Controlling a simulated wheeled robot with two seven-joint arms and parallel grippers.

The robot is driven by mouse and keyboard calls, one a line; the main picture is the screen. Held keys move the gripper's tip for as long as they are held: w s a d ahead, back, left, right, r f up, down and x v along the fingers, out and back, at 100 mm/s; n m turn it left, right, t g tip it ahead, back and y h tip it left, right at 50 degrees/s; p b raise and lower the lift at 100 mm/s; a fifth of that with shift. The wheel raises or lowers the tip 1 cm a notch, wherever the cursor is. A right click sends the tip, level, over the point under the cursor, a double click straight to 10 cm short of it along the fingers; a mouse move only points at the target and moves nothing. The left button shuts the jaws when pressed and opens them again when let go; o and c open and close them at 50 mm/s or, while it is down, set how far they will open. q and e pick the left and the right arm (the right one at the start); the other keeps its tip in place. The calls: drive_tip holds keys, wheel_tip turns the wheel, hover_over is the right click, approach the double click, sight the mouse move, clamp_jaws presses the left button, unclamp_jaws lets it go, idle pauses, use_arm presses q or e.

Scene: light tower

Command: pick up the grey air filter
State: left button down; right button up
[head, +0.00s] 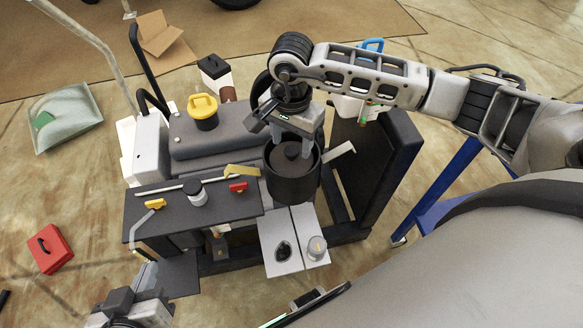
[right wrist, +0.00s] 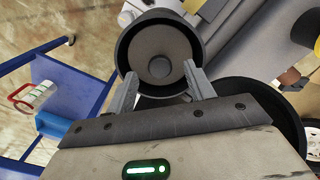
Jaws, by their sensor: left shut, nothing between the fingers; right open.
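The grey air filter (head: 291,158) sits inside a black round housing (head: 292,190) on the machine. In the right wrist view the filter (right wrist: 160,48) is a dark grey disc with a round knob at its centre, inside the black rim (right wrist: 122,50). My right gripper (head: 295,137) points down over the housing. Its fingers (right wrist: 160,72) are open and spread to either side of the filter's near part, with nothing held; whether they touch it I cannot tell. My left gripper (head: 146,282) is shut and empty at the lower left, apart from the filter.
A dark shelf (head: 225,205) with red and yellow handles lies left of the housing. A yellow-capped container (head: 203,111) stands behind. A black upright panel (head: 385,165) and blue frame (head: 450,185) are to the right. A red box (head: 49,249) lies on the floor.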

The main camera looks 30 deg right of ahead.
drive_tip(key=shift+f, duration=0.6)
clamp_jaws()
